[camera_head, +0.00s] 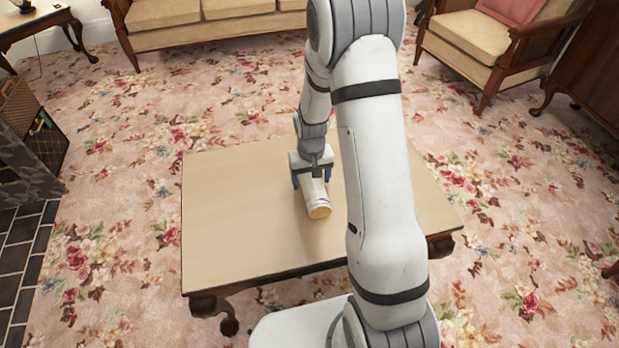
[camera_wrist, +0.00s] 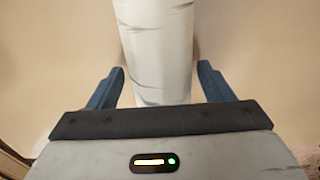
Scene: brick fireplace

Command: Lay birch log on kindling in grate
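The birch log (camera_head: 315,198) lies on the low wooden table (camera_head: 235,215), its pale cut end facing the near side. In the wrist view, the white birch log (camera_wrist: 158,50) with dark streaks runs up the picture between the fingers. My gripper (camera_head: 312,181) is at the log, with a blue finger on each side of it. In the wrist view, my gripper (camera_wrist: 160,88) is open, and a gap shows between each finger and the log. The kindling and the grate are not in view.
Dark hearth tiles (camera_head: 22,262) and part of the fireplace are at the left edge. A basket (camera_head: 32,128) stands behind them. A sofa (camera_head: 205,22) and an armchair (camera_head: 490,45) stand at the back. Flowered carpet (camera_head: 115,215) lies open between table and hearth.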

